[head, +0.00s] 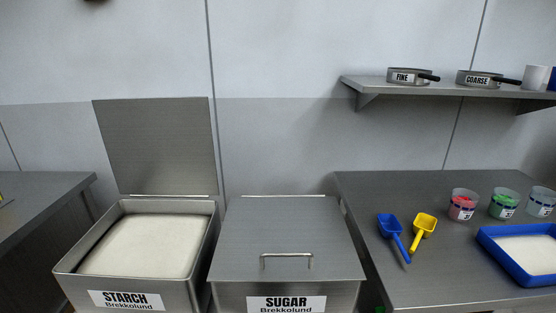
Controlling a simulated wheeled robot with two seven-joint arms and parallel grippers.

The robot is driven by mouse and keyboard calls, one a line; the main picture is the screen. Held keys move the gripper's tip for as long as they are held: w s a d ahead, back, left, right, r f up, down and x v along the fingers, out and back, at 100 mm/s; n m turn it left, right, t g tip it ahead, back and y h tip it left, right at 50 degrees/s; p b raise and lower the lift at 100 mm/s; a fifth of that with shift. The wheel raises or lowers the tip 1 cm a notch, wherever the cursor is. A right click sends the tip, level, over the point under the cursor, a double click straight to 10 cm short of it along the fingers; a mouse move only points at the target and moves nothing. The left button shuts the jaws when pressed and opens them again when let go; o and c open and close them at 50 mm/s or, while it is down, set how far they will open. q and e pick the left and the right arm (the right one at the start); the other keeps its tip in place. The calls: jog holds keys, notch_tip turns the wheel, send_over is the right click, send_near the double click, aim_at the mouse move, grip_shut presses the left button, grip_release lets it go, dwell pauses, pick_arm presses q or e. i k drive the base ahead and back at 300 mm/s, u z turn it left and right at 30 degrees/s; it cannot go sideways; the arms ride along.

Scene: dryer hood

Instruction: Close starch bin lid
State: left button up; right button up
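The starch bin (65,265) stands at the lower left of the head view, full of white powder (150,245). Its front label reads "STARCH Brekkolund". Its grey metal lid (157,146) is open and stands upright at the bin's back edge, near the wall. Neither of my grippers shows in the view.
The sugar bin (287,240) stands right beside it with its handled lid shut. A metal table (420,275) at the right holds blue and yellow scoops, cups and a blue tray (510,260). A wall shelf (445,88) holds two sieves. Another table (40,200) is at left.

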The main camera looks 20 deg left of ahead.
aim_at(163, 147)
jog(key=u, duration=1.65)
jog(key=k, duration=0.6)
jog(key=u, duration=0.2)
jog(key=i, duration=1)
jog(key=z, duration=0.05)
